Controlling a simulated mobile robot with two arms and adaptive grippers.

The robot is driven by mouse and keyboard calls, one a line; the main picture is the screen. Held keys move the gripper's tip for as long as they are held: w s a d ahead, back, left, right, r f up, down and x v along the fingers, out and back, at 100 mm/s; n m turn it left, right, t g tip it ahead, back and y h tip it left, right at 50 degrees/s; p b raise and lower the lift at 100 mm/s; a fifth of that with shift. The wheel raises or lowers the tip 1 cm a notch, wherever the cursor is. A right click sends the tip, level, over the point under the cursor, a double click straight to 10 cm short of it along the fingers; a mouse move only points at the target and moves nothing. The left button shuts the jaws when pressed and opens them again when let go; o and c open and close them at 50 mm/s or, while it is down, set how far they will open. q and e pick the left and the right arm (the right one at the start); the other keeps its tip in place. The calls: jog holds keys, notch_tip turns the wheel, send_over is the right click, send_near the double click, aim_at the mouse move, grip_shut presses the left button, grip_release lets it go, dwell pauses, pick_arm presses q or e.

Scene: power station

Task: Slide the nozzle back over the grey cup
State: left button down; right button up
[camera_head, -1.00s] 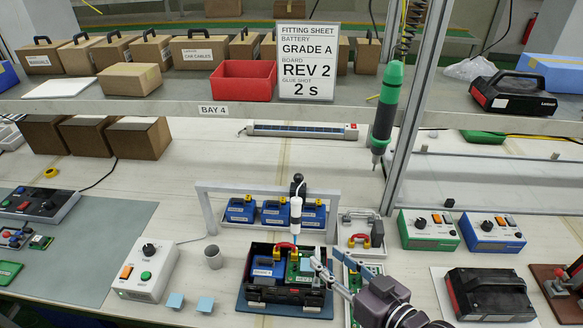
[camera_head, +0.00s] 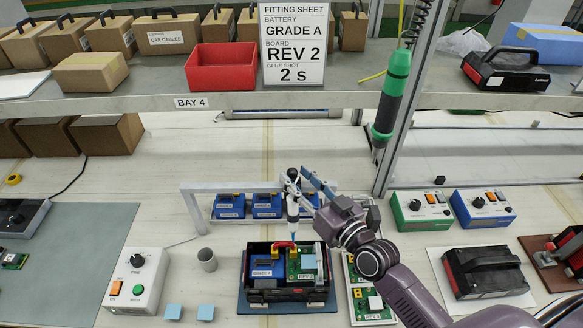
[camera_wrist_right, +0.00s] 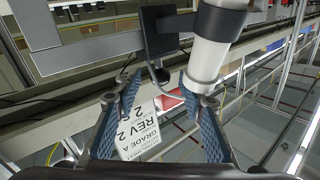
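The nozzle (camera_head: 293,208) is a white and black dispenser with a blue tip. It hangs from the grey rail frame (camera_head: 228,187), upright above the open black case (camera_head: 290,295). The small grey cup (camera_head: 207,260) stands left of the case, below the frame's left part. My right gripper (camera_head: 305,183) is at the nozzle's upper part, coming from the right. In the right wrist view its blue fingers (camera_wrist_right: 160,105) are apart, and the nozzle's white barrel (camera_wrist_right: 208,55) shows by the right finger. Contact is unclear. My left gripper is out of view.
The case holds a blue battery (camera_head: 265,268) and a green board (camera_head: 298,266). Blue batteries (camera_head: 230,207) stand behind the frame. A green screwdriver (camera_head: 391,95) hangs to the right. A white control box (camera_head: 138,280) stands left of the cup.

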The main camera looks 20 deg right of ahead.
jog(key=shift+w+a+r, duration=0.15)
jog(key=shift+w, duration=0.45)
jog(key=shift+w+a, duration=0.1)
jog(key=shift+w, duration=0.2)
jog(key=shift+w+a, duration=0.1)
jog(key=shift+w, duration=0.3)
jog(key=c, duration=0.7)
jog(key=shift+c, duration=1.4)
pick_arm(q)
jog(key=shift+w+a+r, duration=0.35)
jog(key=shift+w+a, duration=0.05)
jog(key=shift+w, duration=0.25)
pick_arm(e)
grip_shut()
